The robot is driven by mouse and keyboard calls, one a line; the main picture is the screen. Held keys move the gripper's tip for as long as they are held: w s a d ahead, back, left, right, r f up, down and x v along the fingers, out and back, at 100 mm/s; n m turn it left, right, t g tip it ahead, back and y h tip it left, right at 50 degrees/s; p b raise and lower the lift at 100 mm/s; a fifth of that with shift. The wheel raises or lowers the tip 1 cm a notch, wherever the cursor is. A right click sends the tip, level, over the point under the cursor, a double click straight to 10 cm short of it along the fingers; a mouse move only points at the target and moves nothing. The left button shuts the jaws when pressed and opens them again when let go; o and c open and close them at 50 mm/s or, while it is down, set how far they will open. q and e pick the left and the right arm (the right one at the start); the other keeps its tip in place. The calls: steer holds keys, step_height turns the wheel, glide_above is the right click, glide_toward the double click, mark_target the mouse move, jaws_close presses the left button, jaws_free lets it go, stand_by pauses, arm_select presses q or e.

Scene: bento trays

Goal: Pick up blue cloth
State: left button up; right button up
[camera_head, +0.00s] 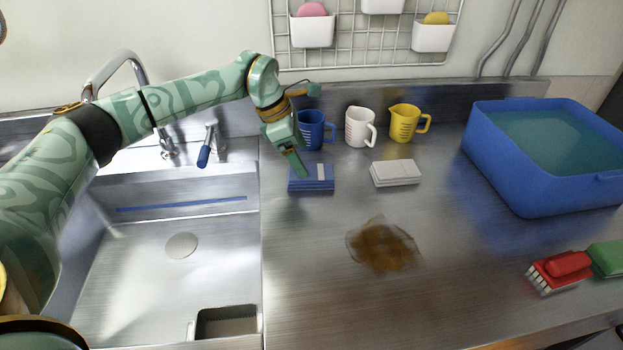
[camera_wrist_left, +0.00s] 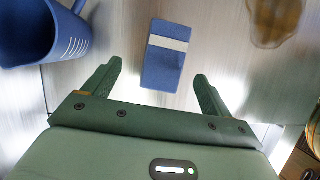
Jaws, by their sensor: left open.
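The blue cloth (camera_head: 312,179) is a folded blue block with a pale band, lying on the steel counter just right of the sink. My left gripper (camera_head: 302,172) is above it, pointing down, and covers part of its left side in the head view. In the left wrist view, the cloth (camera_wrist_left: 165,62) lies ahead of and between the two spread fingers of the left gripper (camera_wrist_left: 158,85), with no finger on it. The left gripper is open and empty. My right gripper is in neither view.
A blue mug (camera_head: 313,131) stands close behind the cloth, with a white mug (camera_head: 359,128) and yellow mug (camera_head: 404,122) further right. A white folded cloth (camera_head: 395,173) lies to the right. A brown stain (camera_head: 383,247), red brush (camera_head: 562,268) and blue water tub (camera_head: 532,187) are on the counter.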

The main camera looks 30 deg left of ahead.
arm_select(q)
steer(key=x, duration=0.1)
steer(key=b+x, duration=0.1)
steer(key=x, duration=0.1)
steer(key=s+b+x, duration=0.1)
steer(key=shift+w+d+f, duration=0.2)
steer(key=shift+d+f, duration=0.05)
steer(key=shift+f, duration=0.2)
steer(key=shift+w+d+f, duration=0.1)
steer(key=shift+f, duration=0.2)
steer(key=shift+r, duration=0.15)
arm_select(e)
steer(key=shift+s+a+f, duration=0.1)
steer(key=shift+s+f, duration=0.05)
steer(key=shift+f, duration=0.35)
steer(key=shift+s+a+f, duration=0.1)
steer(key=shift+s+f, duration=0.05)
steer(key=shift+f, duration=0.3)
arm_select(q)
steer(key=c, duration=1.1)
steer(key=shift+r, duration=0.1)
